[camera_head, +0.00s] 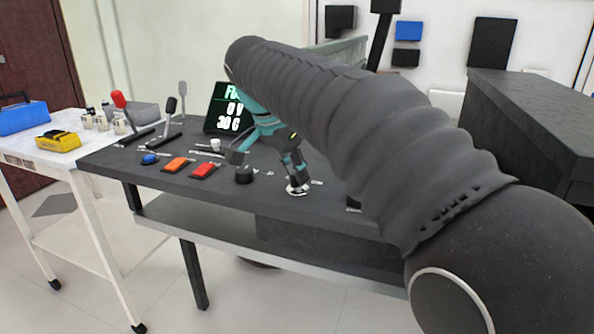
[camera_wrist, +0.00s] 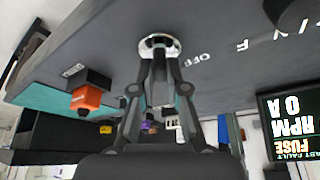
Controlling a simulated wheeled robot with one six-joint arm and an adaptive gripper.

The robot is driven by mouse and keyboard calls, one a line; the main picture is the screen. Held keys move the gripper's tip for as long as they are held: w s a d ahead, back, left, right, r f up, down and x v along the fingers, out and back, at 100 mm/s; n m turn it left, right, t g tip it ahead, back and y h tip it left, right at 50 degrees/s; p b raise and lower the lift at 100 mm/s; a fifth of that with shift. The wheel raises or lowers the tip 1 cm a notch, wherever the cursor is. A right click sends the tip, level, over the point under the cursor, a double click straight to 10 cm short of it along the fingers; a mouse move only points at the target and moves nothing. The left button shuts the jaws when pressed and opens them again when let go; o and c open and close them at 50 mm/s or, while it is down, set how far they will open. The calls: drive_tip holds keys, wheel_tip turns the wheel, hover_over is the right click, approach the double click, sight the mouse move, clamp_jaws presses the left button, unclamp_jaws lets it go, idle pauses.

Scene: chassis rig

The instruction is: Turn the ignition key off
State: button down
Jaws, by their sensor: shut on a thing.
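The ignition switch is a round silver collar (camera_head: 298,190) set in the dark panel table (camera_head: 330,213). The collar also shows in the wrist view (camera_wrist: 172,42), with the printed word OFF beside it on the right. My gripper (camera_head: 297,181) points down at the collar from above. In the wrist view my gripper (camera_wrist: 159,60) has its fingers close together right at the collar, shut on the ignition key. The key itself is mostly hidden between the fingertips, so I cannot tell which way it is turned.
A black knob (camera_head: 243,175), a red switch (camera_head: 203,170), an orange switch (camera_head: 176,164) and a blue button (camera_head: 150,159) lie left of my gripper. Levers and a lit display (camera_head: 222,122) stand behind. A white cart (camera_head: 70,170) is at the left. My arm covers the panel's right side.

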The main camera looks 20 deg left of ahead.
drive_tip(key=n+y, duration=0.1)
drive_tip(key=n, duration=0.2)
drive_tip(key=n+t+y, duration=0.1)
drive_tip(key=n, duration=0.2)
drive_tip(key=shift+d, duration=0.15)
drive_tip(key=n+y, duration=0.1)
drive_tip(key=n, duration=0.2)
drive_tip(key=n+y, duration=0.1)
drive_tip(key=n, duration=0.1)
drive_tip(key=shift+n+g, duration=0.3)
drive_tip(key=shift+n, duration=0.1)
drive_tip(key=shift+y, duration=0.3)
drive_tip(key=c, duration=1.2)
unclamp_jaws()
drive_tip(key=v, duration=1.2)
